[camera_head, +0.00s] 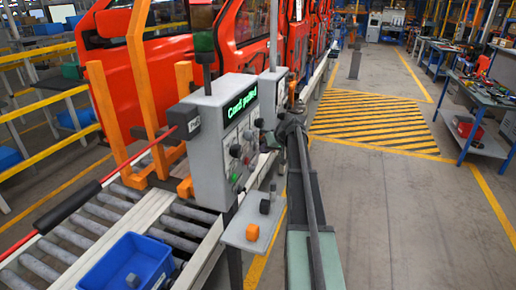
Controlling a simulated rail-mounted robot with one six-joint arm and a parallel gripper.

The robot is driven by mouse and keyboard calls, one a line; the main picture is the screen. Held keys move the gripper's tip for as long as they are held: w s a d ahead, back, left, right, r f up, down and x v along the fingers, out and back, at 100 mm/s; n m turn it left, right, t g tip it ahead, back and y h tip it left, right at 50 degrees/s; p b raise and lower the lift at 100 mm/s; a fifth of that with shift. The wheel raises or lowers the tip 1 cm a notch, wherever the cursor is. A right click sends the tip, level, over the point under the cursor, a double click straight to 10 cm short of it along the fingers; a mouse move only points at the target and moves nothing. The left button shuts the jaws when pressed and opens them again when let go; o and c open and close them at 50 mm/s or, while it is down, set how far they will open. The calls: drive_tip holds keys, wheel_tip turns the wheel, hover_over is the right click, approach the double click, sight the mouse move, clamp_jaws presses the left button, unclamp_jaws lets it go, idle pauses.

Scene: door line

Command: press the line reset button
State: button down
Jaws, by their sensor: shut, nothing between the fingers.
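A grey control box (223,140) stands beside the roller line, with a lit green display (241,104) that seems to read "Cord pulled". Its right face carries several small buttons and knobs (236,150), among them a green one (234,178) low down and a red one; labels are too small to read, so I cannot tell which is the line reset button. My gripper (273,139) is shut and empty, just right of that face near its far edge. Whether it touches a button cannot be told. My arm reaches up from the bottom right.
A small shelf (238,236) below the box holds an orange cube (252,232) and a black cube (264,206). A blue bin (118,272) sits on the rollers (80,228). A red cord with a black grip (68,207) runs to the box. Floor at right is clear.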

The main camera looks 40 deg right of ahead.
drive_tip(key=shift+w+a, duration=0.3)
drive_tip(key=shift+w, duration=0.2)
idle(0.9)
drive_tip(key=shift+s, duration=0.1)
drive_tip(key=shift+s+d, duration=0.55)
drive_tip(key=shift+s, duration=0.2)
drive_tip(key=s+d, duration=0.1)
drive_tip(key=s, duration=0.1)
drive_tip(key=s+d, duration=0.2)
idle(0.4)
idle(0.5)
